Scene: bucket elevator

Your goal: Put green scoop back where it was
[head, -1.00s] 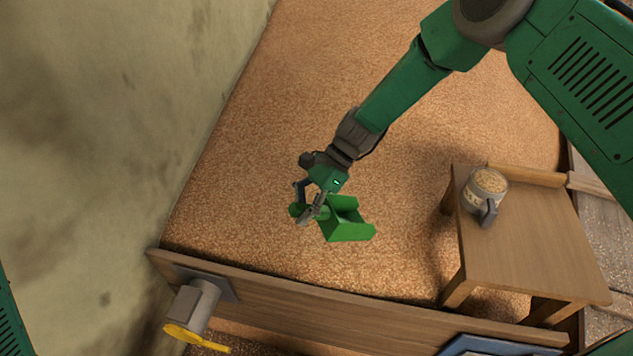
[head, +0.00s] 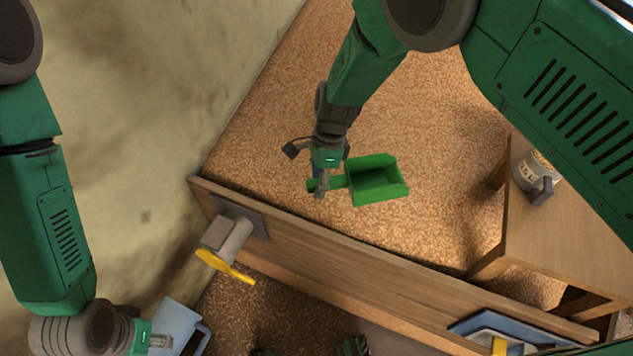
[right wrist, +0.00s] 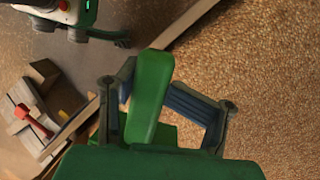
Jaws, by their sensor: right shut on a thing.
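The green scoop (head: 376,181) is held over the grain-covered area in the head view, its open box facing up and to the right of my right gripper (head: 322,187). That gripper is shut on the scoop's handle. In the right wrist view the green handle (right wrist: 151,92) runs between the two fingers of the right gripper (right wrist: 165,105). My left gripper (head: 160,342) is at the bottom left, beside a pale blue-grey object; its fingers are too unclear to tell open from shut.
A wooden board (head: 330,262) bounds the grain, with a grey fixture and yellow handle (head: 226,266) on it. A wooden table (head: 560,230) with a labelled mug (head: 537,172) stands at right. A blue tray (head: 500,328) lies at bottom right. A wall rises at left.

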